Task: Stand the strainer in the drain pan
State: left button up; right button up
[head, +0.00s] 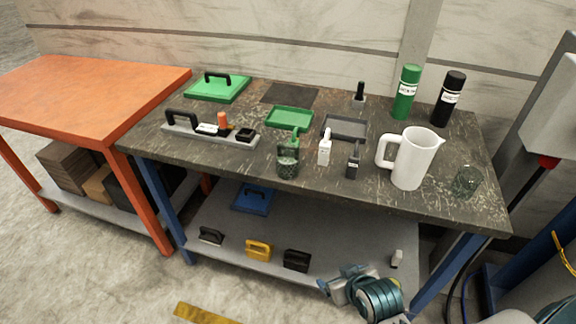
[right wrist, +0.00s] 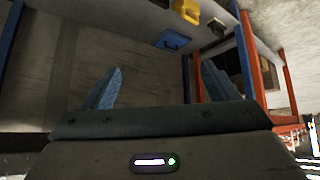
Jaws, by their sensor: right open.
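The strainer (head: 287,163), a small dark green mesh basket with a green handle, stands upright near the front edge of the dark worktable. Behind it lies a shallow green tray (head: 289,118), and right of that a dark grey tray (head: 345,126). I cannot tell for certain which is the drain pan; both look empty. My right gripper (head: 338,287) is low in front of the table, by the lower shelf and well away from the strainer. In the right wrist view my right gripper (right wrist: 160,88) has its fingers wide apart, with nothing between them. My left gripper is not in view.
Close to the strainer stand a white bottle (head: 325,151) and a dark bottle (head: 353,164). A white pitcher (head: 411,160) and a glass (head: 466,181) stand at the right. A caddy (head: 210,131) lies left. The lower shelf (head: 330,252) holds several small items.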

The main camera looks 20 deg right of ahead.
jog(key=w+a+r+t, duration=0.3)
jog(key=w+r+t, duration=0.2)
jog(key=w+r, duration=0.35)
jog(key=m+t, duration=0.1)
jog(key=t, duration=0.4)
send_near(291, 165)
jog(key=w, duration=0.5)
jog(key=shift+w+d+r+p, duration=0.1)
jog(key=shift+w+r+p, duration=0.05)
jog(key=shift+w+p, duration=0.25)
jog(key=w+p, duration=0.1)
jog(key=w, duration=0.4)
jog(key=shift+w, duration=0.35)
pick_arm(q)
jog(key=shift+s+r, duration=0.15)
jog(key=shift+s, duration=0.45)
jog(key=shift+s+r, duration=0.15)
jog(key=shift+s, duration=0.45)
pick_arm(e)
jog(key=shift+s, duration=0.1)
jog(key=c, duration=1.1)
